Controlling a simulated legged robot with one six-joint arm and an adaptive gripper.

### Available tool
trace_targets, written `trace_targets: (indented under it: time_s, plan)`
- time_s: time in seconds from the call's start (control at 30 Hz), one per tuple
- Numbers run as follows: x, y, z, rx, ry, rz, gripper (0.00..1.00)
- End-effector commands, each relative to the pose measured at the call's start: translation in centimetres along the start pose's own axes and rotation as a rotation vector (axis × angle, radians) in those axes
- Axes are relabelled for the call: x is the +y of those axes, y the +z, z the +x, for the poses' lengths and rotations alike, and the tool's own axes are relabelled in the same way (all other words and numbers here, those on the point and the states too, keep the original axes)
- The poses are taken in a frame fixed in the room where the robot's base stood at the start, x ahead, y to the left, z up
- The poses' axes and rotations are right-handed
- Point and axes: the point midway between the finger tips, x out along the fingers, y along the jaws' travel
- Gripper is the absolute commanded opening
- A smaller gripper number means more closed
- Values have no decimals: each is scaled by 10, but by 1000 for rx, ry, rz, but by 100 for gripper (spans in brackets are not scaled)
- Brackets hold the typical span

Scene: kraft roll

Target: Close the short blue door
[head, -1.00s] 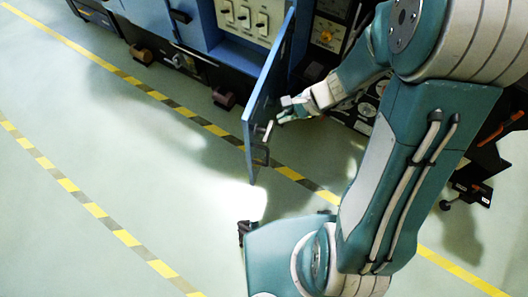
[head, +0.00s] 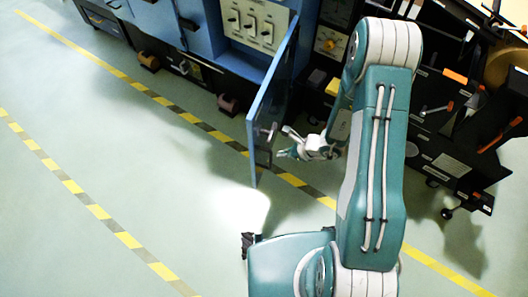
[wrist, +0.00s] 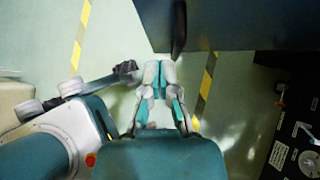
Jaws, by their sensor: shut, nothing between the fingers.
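The short blue door (head: 266,108) stands open in the head view, swung out from the blue cabinet and seen nearly edge-on. A dark handle is near its free end. My gripper (head: 282,152) is just right of the door's free end, with its fingers toward the door. I cannot tell if they touch it. In the wrist view the door (wrist: 250,28) fills the upper right as a dark blue panel, with a black handle (wrist: 179,28) hanging from it. My gripper (wrist: 158,70) is shut and empty, its tips just left of and below the handle.
A switch panel (head: 253,27) shows in the cabinet opening behind the door. Dark machinery with levers and knobs (head: 445,130) stands to the right of my arm. Yellow and black tape (head: 190,117) runs along the floor. The floor at left is clear.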

Motion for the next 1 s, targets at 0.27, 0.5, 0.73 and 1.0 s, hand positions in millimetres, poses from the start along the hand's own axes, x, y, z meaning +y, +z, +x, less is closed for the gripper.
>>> trace_targets:
  time_s: [0.27,0.5,0.73,1.0]
  plan:
    - [1,11,48,-1,3,-7,0]
    - [1,27,64,0,2,-2,0]
    - [0,29,65,0,0,-1,0]
    - [-2,31,67,0,-2,0,0]
